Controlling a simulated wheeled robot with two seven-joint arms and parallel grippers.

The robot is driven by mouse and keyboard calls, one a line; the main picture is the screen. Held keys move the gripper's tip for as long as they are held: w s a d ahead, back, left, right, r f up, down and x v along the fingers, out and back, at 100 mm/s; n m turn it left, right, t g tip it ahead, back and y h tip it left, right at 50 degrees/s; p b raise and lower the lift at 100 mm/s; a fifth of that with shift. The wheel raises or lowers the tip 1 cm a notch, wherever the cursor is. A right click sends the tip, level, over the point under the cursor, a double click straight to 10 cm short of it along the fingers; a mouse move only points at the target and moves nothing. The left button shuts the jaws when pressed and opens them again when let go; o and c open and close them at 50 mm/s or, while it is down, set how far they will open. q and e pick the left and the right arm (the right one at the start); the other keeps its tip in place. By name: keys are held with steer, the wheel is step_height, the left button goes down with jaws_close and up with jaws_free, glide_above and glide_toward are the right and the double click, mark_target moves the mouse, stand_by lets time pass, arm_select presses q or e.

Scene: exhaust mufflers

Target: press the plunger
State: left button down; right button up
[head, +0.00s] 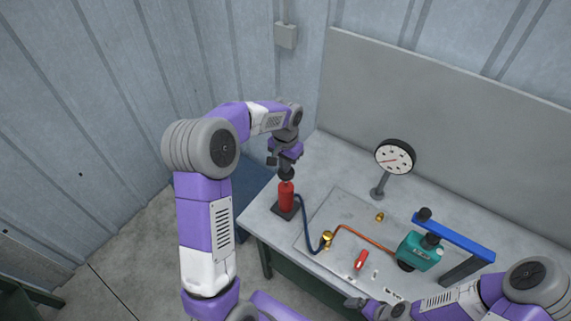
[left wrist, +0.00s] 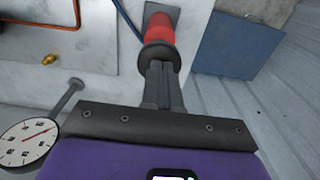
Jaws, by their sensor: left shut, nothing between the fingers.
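The plunger unit is a red cylinder (head: 286,197) with a black round knob (head: 286,174) on top, standing upright on a small dark base at the table's left end. My left gripper (head: 288,165) points down right over the knob. In the left wrist view its closed fingers (left wrist: 160,70) line up with the black knob (left wrist: 157,54) and the red body (left wrist: 158,28). Fingertips and knob overlap there, so I cannot tell whether they touch. My right gripper (head: 366,304) is low at the table's front edge, too small to read its jaws.
A blue hose (head: 306,232) runs from the cylinder to a brass fitting (head: 327,238), then a copper pipe (head: 365,237) to a green unit (head: 418,251). A round gauge (head: 395,157) stands behind.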

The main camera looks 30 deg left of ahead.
mark_target(285, 176)
arm_select(q)
steer(key=shift+f, duration=0.2)
step_height(285, 176, down, 6)
steer(key=b, duration=0.3)
steer(key=shift+s+r+b, duration=0.1)
steer(key=shift+r+b, duration=0.05)
steer(key=shift+b, duration=0.25)
steer(key=shift+s+r, duration=0.1)
steer(key=shift+r+p, duration=0.15)
steer(key=shift+p, duration=0.15)
steer(key=r+p, duration=0.1)
steer(key=r, duration=0.1)
steer(key=r+p, duration=0.1)
steer(key=r, duration=0.1)
steer(key=shift+w+p, duration=0.2)
steer(key=shift+p, duration=0.2)
step_height(285, 176, up, 10)
